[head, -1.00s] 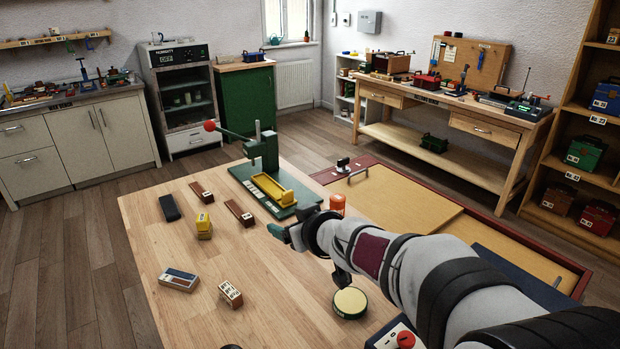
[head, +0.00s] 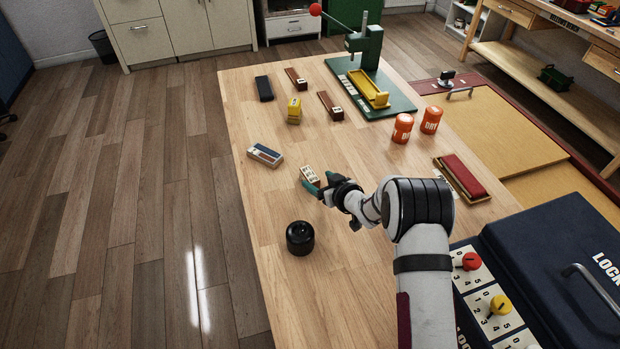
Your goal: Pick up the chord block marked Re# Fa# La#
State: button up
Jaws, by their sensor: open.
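A small cream block (head: 310,174) with dark markings lies on the wooden table in the head view. Its markings are too small to read, so I cannot tell whether they say Re# Fa# La#. My gripper (head: 319,184) is open, with its teal fingertips at the near end of this block, one towards each side. I cannot tell whether they touch it. My gripper hides part of the block's near end.
A black round object (head: 300,238) stands in front. Behind are a green press (head: 368,60) and orange canisters (head: 402,128). A navy case (head: 560,255) is right.

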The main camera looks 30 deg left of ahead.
aim_at(313, 178)
jog(key=x, duration=0.5)
jog(key=shift+a+f, duration=0.3)
jog(key=shift+a, duration=0.1)
grip_shut()
